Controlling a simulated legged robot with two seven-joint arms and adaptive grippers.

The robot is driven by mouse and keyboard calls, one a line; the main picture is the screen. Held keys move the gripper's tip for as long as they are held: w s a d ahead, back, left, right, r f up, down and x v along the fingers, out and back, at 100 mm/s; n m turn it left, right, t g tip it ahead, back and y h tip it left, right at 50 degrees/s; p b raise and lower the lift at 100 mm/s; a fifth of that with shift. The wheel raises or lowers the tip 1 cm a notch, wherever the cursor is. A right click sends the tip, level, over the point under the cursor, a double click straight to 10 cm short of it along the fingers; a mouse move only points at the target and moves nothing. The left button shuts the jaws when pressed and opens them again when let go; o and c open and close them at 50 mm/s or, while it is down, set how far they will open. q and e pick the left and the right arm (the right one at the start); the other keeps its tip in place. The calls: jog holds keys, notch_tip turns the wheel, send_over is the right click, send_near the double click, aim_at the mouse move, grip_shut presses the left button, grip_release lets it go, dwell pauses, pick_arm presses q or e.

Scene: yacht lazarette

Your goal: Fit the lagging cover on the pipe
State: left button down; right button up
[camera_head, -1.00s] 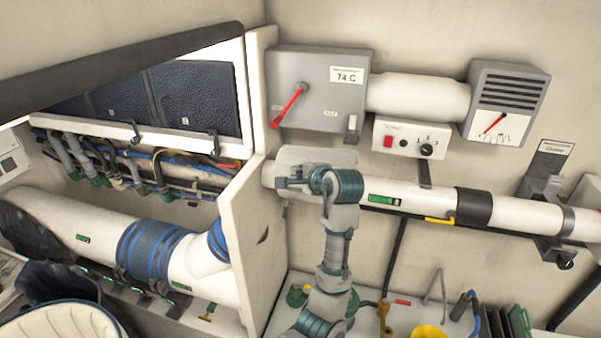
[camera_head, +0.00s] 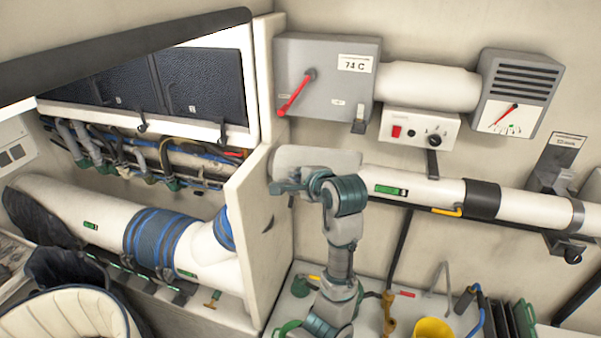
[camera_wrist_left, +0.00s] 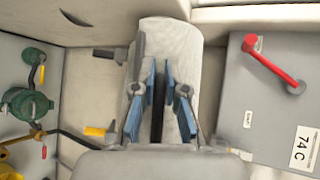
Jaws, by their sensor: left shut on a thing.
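The lagging cover (camera_head: 318,158) is a pale grey half-round sleeve at the left end of the white pipe (camera_head: 450,192) on the back wall. My left gripper (camera_head: 290,185) is shut on it from the front and below. In the left wrist view the cover (camera_wrist_left: 172,35) lies across the blue-padded fingers of my left gripper (camera_wrist_left: 160,75), with a dark strip between them. The cover hides the pipe's left part. I cannot tell whether the cover touches the pipe. My right gripper is not in view.
A white partition (camera_head: 262,230) stands just left of the cover. A grey box (camera_head: 325,80) with a red lever and a switch panel (camera_head: 420,130) sit above. The pipe has a green label (camera_head: 391,190), a yellow lever (camera_head: 447,212) and a black band (camera_head: 482,199). A yellow cup (camera_head: 433,328) stands below.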

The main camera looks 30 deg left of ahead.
pick_arm(q)
jog(key=shift+s+d, duration=0.25)
jog(key=shift+s, duration=0.8)
jog(key=shift+s+d, duration=0.25)
jog(key=shift+s, duration=0.8)
